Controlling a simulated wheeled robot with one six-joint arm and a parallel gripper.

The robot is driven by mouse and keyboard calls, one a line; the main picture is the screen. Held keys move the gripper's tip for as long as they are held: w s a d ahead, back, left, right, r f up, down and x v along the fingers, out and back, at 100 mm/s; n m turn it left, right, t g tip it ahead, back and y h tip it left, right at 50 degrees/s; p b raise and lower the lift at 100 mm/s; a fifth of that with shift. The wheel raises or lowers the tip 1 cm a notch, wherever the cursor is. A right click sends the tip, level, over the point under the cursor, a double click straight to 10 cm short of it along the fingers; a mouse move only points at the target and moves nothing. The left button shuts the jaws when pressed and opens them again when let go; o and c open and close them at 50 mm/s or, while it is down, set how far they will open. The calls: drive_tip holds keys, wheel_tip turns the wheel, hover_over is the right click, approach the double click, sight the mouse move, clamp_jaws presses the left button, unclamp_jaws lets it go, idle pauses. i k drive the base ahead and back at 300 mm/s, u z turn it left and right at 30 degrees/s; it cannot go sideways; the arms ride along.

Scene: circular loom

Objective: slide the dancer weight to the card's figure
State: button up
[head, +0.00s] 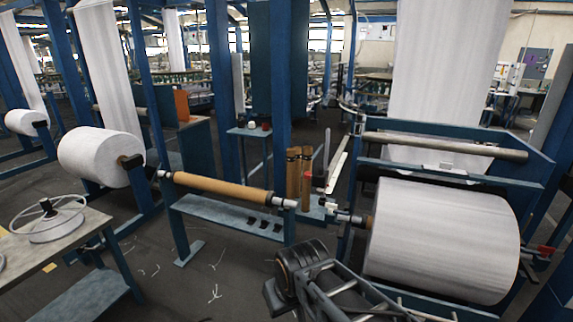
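I cannot pick out the dancer weight or the card with its figure for certain. A white roll of fabric (443,240) sits in the blue winder frame (540,165) at the right. A steel roller (445,146) runs across above it. Dark and grey links of my arm show at the bottom middle, in front of the winder's left side. I cannot make out the fingertips of my gripper or anything held in it.
A brown core tube (222,189) lies across a blue stand (228,216) left of the winder. Brown tubes (293,172) stand upright behind it. A table (50,245) with a white reel is at the left. Open floor with loose threads lies between table and stand.

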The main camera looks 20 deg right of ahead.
sight(320, 178)
drive_tip(key=u, duration=0.05)
drive_tip(key=i, duration=1)
drive_tip(key=z, duration=0.7)
drive_tip(key=i, duration=0.7)
drive_tip(key=z, duration=0.5)
